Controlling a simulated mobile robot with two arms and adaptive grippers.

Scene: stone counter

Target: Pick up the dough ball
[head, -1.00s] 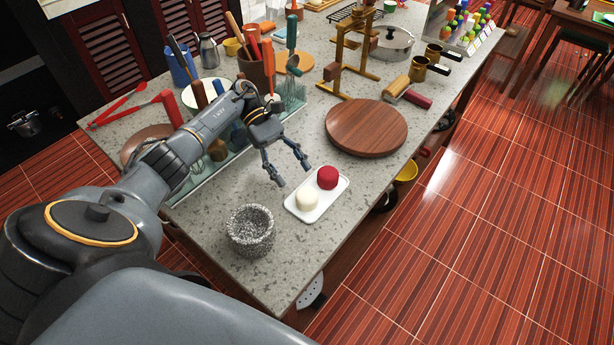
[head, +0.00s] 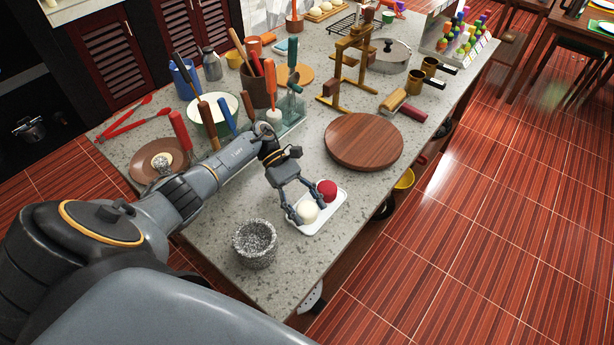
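The dough ball (head: 307,211), pale cream and round, sits at the near end of a small white tray (head: 310,229) on the counter. A dark red ball (head: 327,189) sits beside it at the tray's far end. My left gripper (head: 307,212) is low over the tray, with one finger on each side of the dough ball. The fingers look about as far apart as before; I cannot tell whether they touch the ball. The ball still appears to rest on the tray. My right gripper is not in view.
A speckled stone bowl (head: 255,243) stands just left of the tray. A round wooden board (head: 363,141) lies beyond it. Utensils in a brown crock (head: 256,92) and a plate (head: 160,160) stand farther left. The counter's right edge is close to the tray.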

